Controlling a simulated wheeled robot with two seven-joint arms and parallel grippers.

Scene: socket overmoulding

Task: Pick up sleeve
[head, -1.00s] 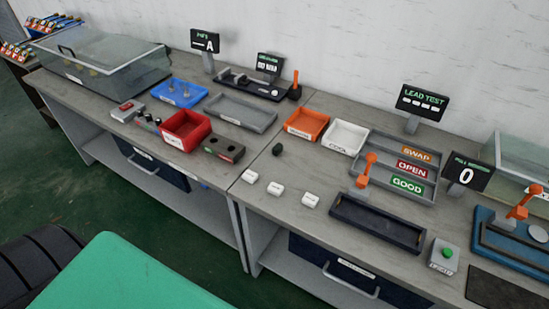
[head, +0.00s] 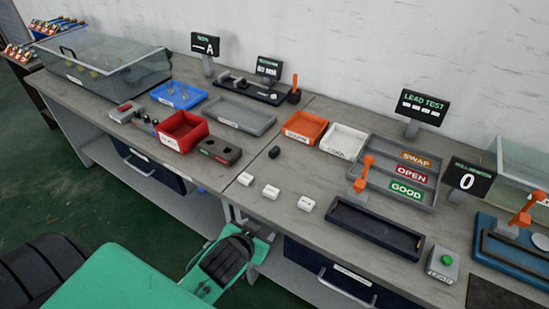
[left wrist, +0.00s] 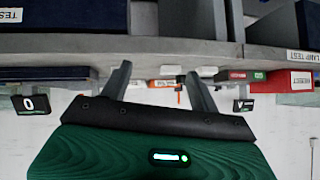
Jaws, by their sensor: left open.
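I cannot make out for certain which piece is the sleeve. A small dark rounded piece (head: 274,152) lies alone on the bench. Three small white blocks (head: 271,192) sit in a row near the front edge. In the head view, a green and black part of my arm is low in front of the bench, and the fingers cannot be made out there. In the left wrist view, my left gripper (left wrist: 158,72) is open and empty, its two grey fingers apart before the bench edge. That view is upside down. My right gripper is not in view.
A red bin (head: 163,139), blue tray (head: 196,101), orange bin (head: 321,139) and white bin (head: 361,150) stand on the bench. A dark tray (head: 375,244) and green button box (head: 443,264) are at the front right. Bare bench surrounds the white blocks.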

